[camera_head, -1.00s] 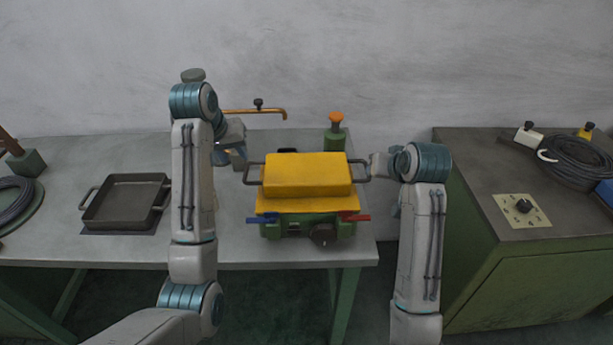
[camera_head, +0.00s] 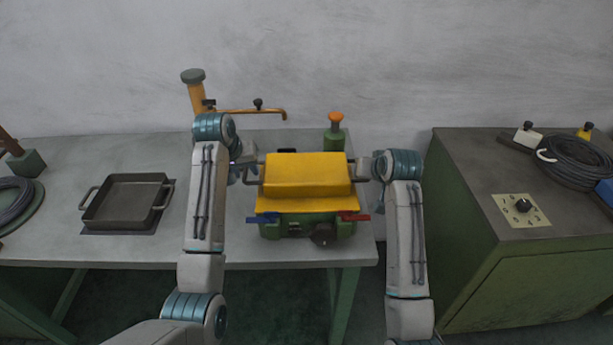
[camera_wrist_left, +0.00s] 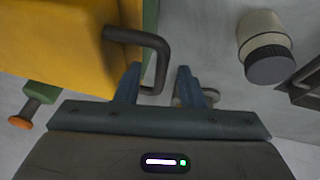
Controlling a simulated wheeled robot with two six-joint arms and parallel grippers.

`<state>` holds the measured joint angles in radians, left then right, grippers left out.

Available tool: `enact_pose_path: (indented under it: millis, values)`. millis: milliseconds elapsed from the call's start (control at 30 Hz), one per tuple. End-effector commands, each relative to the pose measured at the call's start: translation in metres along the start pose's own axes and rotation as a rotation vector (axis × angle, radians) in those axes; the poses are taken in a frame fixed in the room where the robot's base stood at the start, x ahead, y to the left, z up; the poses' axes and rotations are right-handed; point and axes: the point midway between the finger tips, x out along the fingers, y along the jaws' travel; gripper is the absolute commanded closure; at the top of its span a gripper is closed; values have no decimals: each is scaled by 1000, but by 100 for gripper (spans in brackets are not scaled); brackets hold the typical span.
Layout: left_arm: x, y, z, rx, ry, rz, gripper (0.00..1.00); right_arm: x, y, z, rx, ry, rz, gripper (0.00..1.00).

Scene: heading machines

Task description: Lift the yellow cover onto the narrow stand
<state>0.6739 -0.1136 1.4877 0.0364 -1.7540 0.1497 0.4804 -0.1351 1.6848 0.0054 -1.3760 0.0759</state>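The yellow cover (camera_head: 307,175) sits on a green machine (camera_head: 290,226) on the table. It has a dark handle on each side, and it also shows in the left wrist view (camera_wrist_left: 60,45). My left gripper (camera_head: 248,168) is at the left handle. In the left wrist view its fingers (camera_wrist_left: 160,75) are apart, with the handle's outer bar (camera_wrist_left: 163,62) between them and no visible grip. My right gripper (camera_head: 362,169) is at the right handle; its fingers are too small and hidden to read. I cannot tell which thing is the narrow stand.
A dark pan (camera_head: 125,206) with two handles lies on the left of the table. A capped yellow post (camera_head: 196,97) with a copper pipe (camera_head: 250,111) stands behind my left arm. A green post with an orange knob (camera_head: 335,119) is behind the cover. A green cabinet (camera_head: 520,285) stands right.

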Motion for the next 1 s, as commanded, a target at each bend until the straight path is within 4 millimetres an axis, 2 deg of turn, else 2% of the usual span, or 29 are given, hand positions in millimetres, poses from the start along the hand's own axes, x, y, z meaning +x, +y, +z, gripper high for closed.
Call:
enact_pose_path:
  millis: [200, 467, 500, 667, 700, 1000]
  values:
    - [15, 0, 0, 0, 0, 0, 64, 15, 0, 0, 0, 0, 0, 64]
    - [16, 0, 0, 0, 1, 1, 64, 16, 0, 0, 0, 0, 0, 64]
    - [16, 0, 0, 0, 1, 1, 66, 16, 0, 0, 0, 0, 0, 66]
    - [16, 0, 0, 0, 1, 1, 98, 15, 0, 0, 0, 0, 0, 97]
    - [16, 0, 0, 0, 1, 1, 100, 15, 0, 0, 0, 0, 0, 100]
    - [15, 0, 0, 0, 0, 0, 100, 15, 0, 0, 0, 0, 0, 100]
